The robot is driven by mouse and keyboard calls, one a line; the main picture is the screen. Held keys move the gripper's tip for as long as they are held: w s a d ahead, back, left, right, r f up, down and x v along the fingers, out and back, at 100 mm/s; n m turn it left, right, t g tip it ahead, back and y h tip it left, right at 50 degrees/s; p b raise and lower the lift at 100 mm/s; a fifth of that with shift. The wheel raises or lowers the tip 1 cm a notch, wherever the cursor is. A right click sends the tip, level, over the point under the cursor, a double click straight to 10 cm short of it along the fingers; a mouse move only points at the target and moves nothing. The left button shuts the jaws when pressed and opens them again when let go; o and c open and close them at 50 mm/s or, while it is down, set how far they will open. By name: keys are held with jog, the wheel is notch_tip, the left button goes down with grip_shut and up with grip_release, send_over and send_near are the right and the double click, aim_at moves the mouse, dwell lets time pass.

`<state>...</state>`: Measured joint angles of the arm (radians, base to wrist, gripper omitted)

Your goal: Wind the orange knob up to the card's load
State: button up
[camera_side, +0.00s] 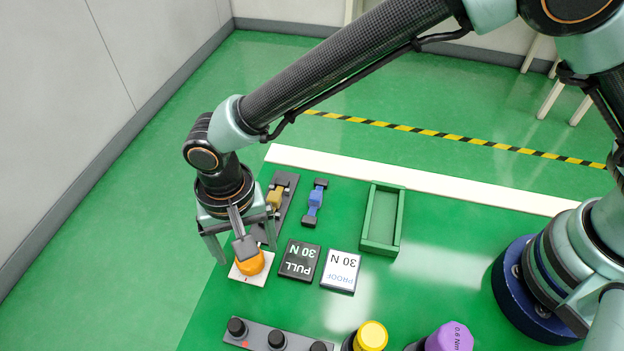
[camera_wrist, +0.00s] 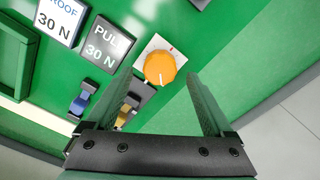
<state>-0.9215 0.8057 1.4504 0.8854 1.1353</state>
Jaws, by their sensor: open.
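The orange knob (camera_side: 250,264) sits on a white square plate (camera_side: 239,276) near the table's left edge. In the wrist view the knob (camera_wrist: 160,67) shows a white line at its lower side, and the plate has a red mark at its top. My gripper (camera_side: 246,254) is open above the knob, a finger to either side; whether they touch it I cannot tell. In the wrist view the knob lies between the fingertips (camera_wrist: 161,75). The black display (camera_side: 299,260) reads PULL 30 N. The white card (camera_side: 341,270) reads PROOF 30 N.
A blue clamp-like piece (camera_side: 316,199) and a yellow one (camera_side: 274,199) stand behind. A green tray (camera_side: 380,246) is empty. A grey strip with black knobs (camera_side: 277,340), a yellow-capped thing (camera_side: 371,335) and a purple one (camera_side: 450,337) stand in front.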

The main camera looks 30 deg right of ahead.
notch_tip(320, 180, up, 10)
dwell(0.4)
jog(key=w+d+r+t, duration=0.1)
jog(key=w+d+r, duration=0.15)
jog(key=d, duration=0.45)
jog(key=w+d+r+n+y, duration=0.1)
jog(key=d+r, duration=0.3)
jog(key=d, duration=0.3)
jog(key=w+d+r+t, duration=0.1)
jog(key=w+d+r, duration=0.1)
jog(key=d+r, duration=0.3)
jog(key=s+d+t, duration=0.1)
jog(key=s+d, duration=0.2)
jog(key=d, duration=0.7)
jog(key=s+d+n+t+h, duration=0.1)
jog(key=s+d+t, duration=0.1)
jog(key=d, duration=0.8)
jog(key=shift+s+d+f+t, duration=0.2)
jog(key=shift+s+t, duration=0.1)
jog(key=shift+s, duration=0.55)
